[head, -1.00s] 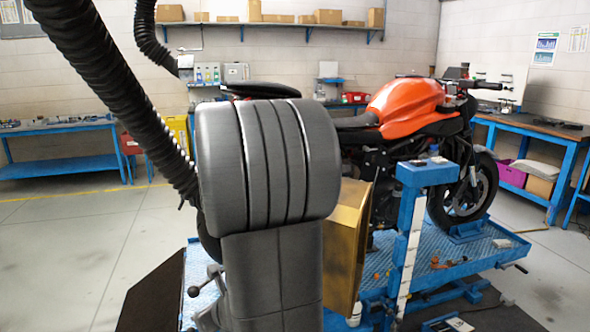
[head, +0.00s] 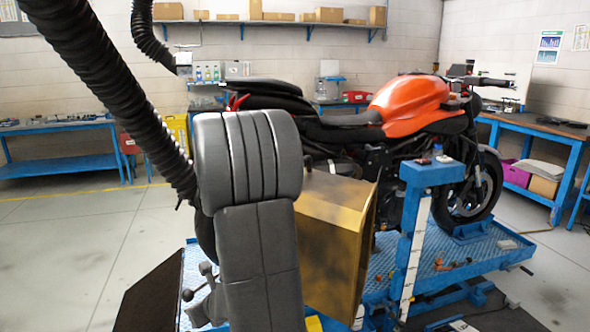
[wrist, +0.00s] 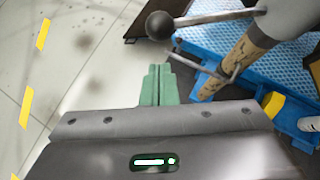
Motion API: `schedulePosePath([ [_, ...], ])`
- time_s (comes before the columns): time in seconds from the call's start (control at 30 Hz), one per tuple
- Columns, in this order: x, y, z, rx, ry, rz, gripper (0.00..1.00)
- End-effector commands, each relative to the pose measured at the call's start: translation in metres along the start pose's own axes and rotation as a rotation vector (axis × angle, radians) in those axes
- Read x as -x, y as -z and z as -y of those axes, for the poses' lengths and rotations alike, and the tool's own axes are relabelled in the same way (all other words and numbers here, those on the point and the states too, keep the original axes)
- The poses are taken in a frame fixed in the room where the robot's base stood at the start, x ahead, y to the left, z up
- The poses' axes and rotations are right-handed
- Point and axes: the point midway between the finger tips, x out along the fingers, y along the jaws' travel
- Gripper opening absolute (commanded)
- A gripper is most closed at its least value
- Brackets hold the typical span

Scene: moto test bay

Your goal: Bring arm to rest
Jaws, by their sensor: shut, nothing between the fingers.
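My arm (head: 255,200) stands upright in the middle of the head view, in front of the motorcycle lift. My gripper (wrist: 158,84) shows in the wrist view as two green fingers pressed together, with nothing between them. The fingers point toward the grey floor beside the blue lift platform (wrist: 222,62). The gripper itself is hidden in the head view.
A lever with a dark ball knob (wrist: 159,25) is close ahead of the fingers. A brass-coloured box (head: 335,240) stands right of my arm. The orange motorcycle (head: 410,100) is behind it on the lift. Open floor (head: 90,245) lies to the left.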

Motion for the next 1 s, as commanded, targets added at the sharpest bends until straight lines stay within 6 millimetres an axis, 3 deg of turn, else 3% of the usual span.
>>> schedulePosePath([
  [0.2,0.019,0.013,0.016,0.012,-0.017,-0.001,0.00],
  [1.0,0.063,0.050,0.082,0.304,-0.372,-0.001,0.00],
])
